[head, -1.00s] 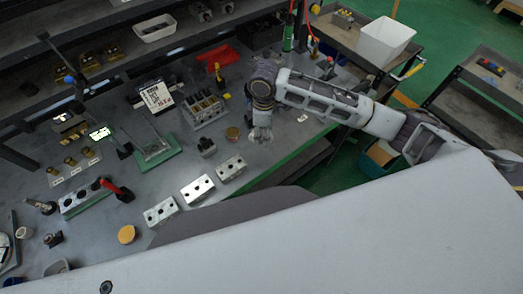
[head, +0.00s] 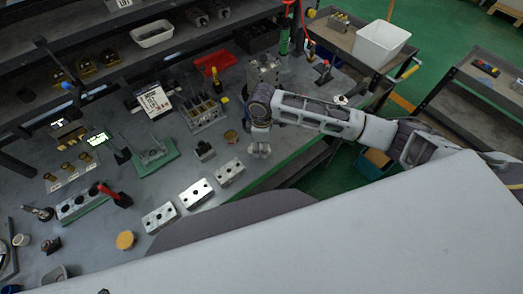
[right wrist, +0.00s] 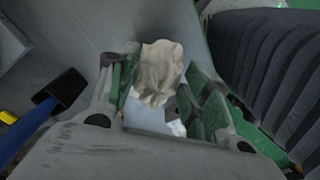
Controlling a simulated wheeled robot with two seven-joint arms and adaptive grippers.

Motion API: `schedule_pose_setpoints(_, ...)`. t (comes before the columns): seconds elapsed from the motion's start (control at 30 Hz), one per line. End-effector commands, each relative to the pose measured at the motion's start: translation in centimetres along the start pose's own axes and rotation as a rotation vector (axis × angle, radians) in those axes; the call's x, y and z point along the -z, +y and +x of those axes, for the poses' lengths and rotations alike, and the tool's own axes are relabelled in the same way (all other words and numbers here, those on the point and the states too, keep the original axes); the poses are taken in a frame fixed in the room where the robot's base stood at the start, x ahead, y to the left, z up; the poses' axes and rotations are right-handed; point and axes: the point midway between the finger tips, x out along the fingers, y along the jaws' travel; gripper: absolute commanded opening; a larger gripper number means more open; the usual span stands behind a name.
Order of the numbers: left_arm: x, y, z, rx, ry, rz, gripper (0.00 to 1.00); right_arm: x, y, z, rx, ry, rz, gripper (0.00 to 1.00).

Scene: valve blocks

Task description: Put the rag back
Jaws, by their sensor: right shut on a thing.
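A crumpled cream rag (right wrist: 158,72) shows between the green-padded fingers of my right gripper (right wrist: 160,100) in the right wrist view. The gripper is shut on it. In the head view my right gripper (head: 259,150) points down near the table's front right edge, to the right of the silver valve blocks. The rag is hard to make out there, being small and partly hidden by the gripper. My left gripper is not in view.
Silver valve blocks (head: 229,172) and a small dark block (head: 204,150) stand left of the gripper. A red tray (head: 214,62) lies further back. A white bin (head: 380,42) stands on the cart at the right. A dark-headed hammer (right wrist: 62,90) shows in the right wrist view.

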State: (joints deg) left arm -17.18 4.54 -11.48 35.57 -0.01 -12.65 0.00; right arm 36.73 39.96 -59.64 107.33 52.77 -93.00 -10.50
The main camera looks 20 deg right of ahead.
Motion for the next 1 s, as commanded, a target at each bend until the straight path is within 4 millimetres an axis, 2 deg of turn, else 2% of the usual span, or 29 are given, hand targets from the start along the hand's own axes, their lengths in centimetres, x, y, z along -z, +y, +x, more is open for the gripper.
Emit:
schedule_pose_setpoints(0.4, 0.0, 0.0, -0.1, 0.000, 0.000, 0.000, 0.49, 0.0, 0.1, 3.5, 0.001, -0.001, -0.001, 0.29)
schedule_pose_setpoints(0.83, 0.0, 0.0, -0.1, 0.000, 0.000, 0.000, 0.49, -0.1, 0.1, 3.8, 0.000, -0.001, -0.001, 0.29)
schedule_pose_setpoints(0.87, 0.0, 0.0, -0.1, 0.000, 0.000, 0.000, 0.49, 0.0, 0.1, 3.8, 0.000, -0.001, -0.001, 0.52)
schedule_pose_setpoints(1.0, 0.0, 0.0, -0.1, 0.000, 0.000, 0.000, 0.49, -0.1, 0.1, 3.8, 0.000, -0.001, -0.001, 0.70)
